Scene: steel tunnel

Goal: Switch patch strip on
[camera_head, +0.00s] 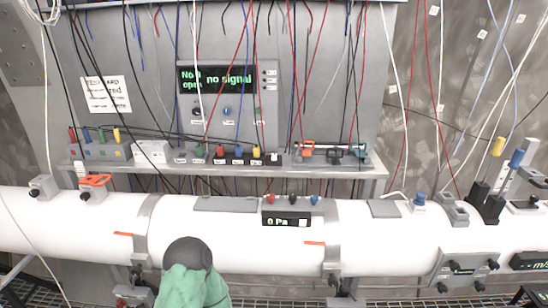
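A dark strip (232,160) with a row of small labelled modules and green, red, blue and yellow plugs lies on the grey shelf behind the white tube. It looks like the patch strip, but its name is too small to read. I cannot make out a switch on it or whether it is on. A display panel (228,100) above it reads "no signal" in green, with further green text at its left, partly covered by cables. Neither of my grippers can be made out in this view.
A dark rounded shape with a green cloth-like part (192,286) stands in front of the white tube (80,222); I cannot tell what it is. Many hanging cables cross the shelf (330,170). A small display (286,220) on the tube reads "0 Pa".

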